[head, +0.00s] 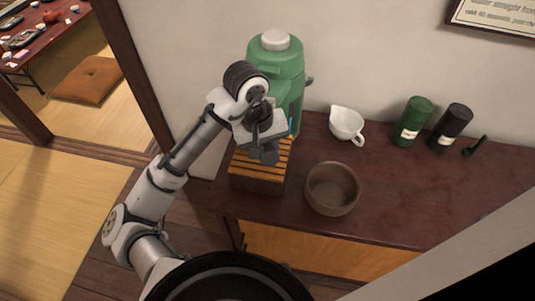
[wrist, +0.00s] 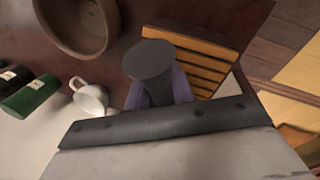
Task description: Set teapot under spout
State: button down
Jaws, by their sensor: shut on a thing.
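My gripper (head: 265,152) is low over the slatted wooden stand (head: 257,182), in front of the green drink dispenser (head: 288,75). The teapot's body is hidden by my gripper in both views. The dispenser's spout is also hidden behind my wrist. In the wrist view the stand's slats (wrist: 196,68) show beside and below the held piece. I cannot tell whether the teapot touches the stand.
A brown bowl (head: 332,188) stands right of the stand. A white pouring cup (head: 346,124), a green canister (head: 412,121), a black canister (head: 450,127) and a dark scoop (head: 475,146) are along the wall. The dark counter (head: 420,195) is clear at the front right.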

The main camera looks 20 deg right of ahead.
jog(key=shift+s+f, duration=0.1)
jog(key=shift+f, duration=1.35)
jog(key=shift+f, duration=0.15)
jog(key=c, duration=1.2)
grip_release()
jog(key=r, duration=0.4)
jog(key=a+r, duration=0.1)
jog(key=r, duration=0.3)
jog(key=a+r+p, duration=0.1)
jog(key=r, duration=0.3)
jog(key=shift+a+r, duration=0.1)
jog(key=shift+a, duration=0.05)
jog(key=shift+w, duration=0.2)
